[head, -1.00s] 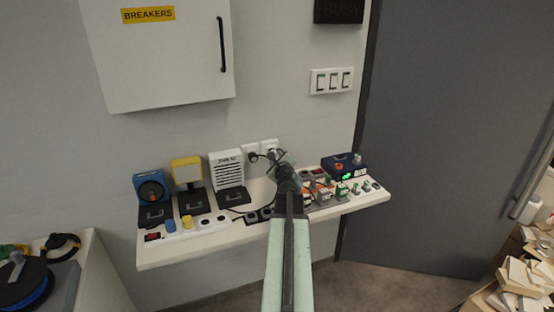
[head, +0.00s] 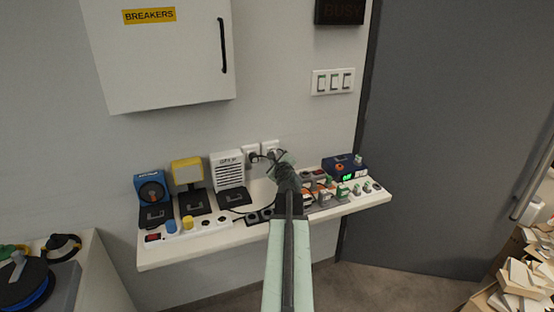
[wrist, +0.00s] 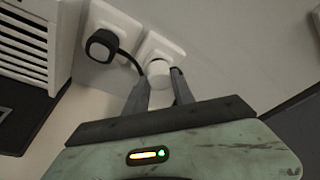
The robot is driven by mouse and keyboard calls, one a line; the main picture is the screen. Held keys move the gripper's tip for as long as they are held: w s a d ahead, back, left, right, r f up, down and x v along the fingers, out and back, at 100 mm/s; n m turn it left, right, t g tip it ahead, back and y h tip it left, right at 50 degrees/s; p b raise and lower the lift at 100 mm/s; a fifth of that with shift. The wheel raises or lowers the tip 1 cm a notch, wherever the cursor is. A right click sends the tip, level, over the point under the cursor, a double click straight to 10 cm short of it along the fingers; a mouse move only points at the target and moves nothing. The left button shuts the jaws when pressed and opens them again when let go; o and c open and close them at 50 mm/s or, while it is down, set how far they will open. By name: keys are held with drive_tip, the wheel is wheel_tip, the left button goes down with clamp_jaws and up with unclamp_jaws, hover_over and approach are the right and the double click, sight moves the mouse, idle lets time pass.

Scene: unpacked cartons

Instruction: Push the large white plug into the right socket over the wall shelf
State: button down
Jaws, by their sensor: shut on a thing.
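The large white plug (wrist: 158,72) is between my gripper's fingers in the wrist view, and its front is at the face of the right socket (wrist: 162,46). I cannot tell how deep it sits. My gripper (wrist: 162,82) is shut on it; in the head view my gripper (head: 276,158) is just below the right socket (head: 270,146), hiding most of the plug. The left socket (wrist: 118,22) beside it holds a black plug (wrist: 102,45) with a black cable.
The wall shelf (head: 190,249) bears a white heater-like box (head: 227,170), a yellow lamp (head: 187,171), a blue device (head: 149,184) and power strips. A dark blue box (head: 345,165) stands at the right. The breaker cabinet (head: 165,60) hangs above left.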

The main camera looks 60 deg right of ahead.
drive_tip(key=shift+w+d, duration=0.15)
drive_tip(key=shift+w, duration=0.1)
idle(0.4)
drive_tip(key=c, duration=1)
unclamp_jaws()
